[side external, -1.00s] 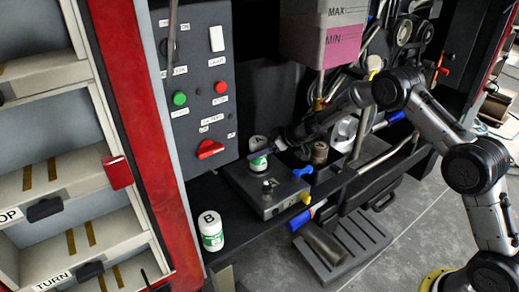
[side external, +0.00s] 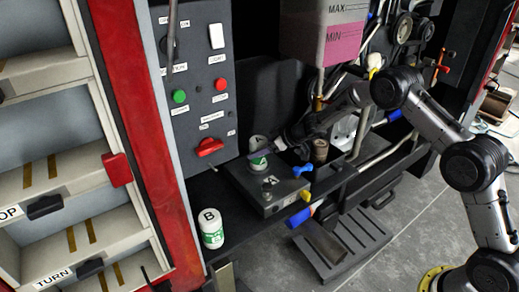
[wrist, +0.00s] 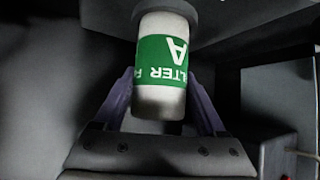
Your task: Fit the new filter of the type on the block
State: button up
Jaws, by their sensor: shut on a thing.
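A white filter with a green label marked A (side external: 258,143) stands upright over the rear of the dark block (side external: 243,186). In the wrist view, the filter (wrist: 162,100) appears upside down between the fingers of my gripper (wrist: 165,85), which is shut on it. Its far end meets a grey round collar (wrist: 165,10); I cannot tell whether it is seated. The block's top carries a mark that looks like an A. A second white filter with a green label, marked B (side external: 212,227), stands upright on the ledge left of the block, apart from my gripper.
A control panel (side external: 225,115) with buttons and a red switch (side external: 209,146) rises behind the block. A blue-handled valve (side external: 302,171) and pipes are close on the right. A tank marked MAX and MIN (side external: 325,30) hangs above. A shelf unit (side external: 50,160) stands left.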

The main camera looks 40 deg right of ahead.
jog(key=shift+f, duration=0.55)
jog(key=o, duration=1.4)
jog(key=shift+f, duration=0.1)
jog(key=shift+s+d+r, duration=0.2)
jog(key=shift+s+r, duration=0.1)
jog(key=shift+r, duration=0.15)
jog(key=shift+v, duration=3.55)
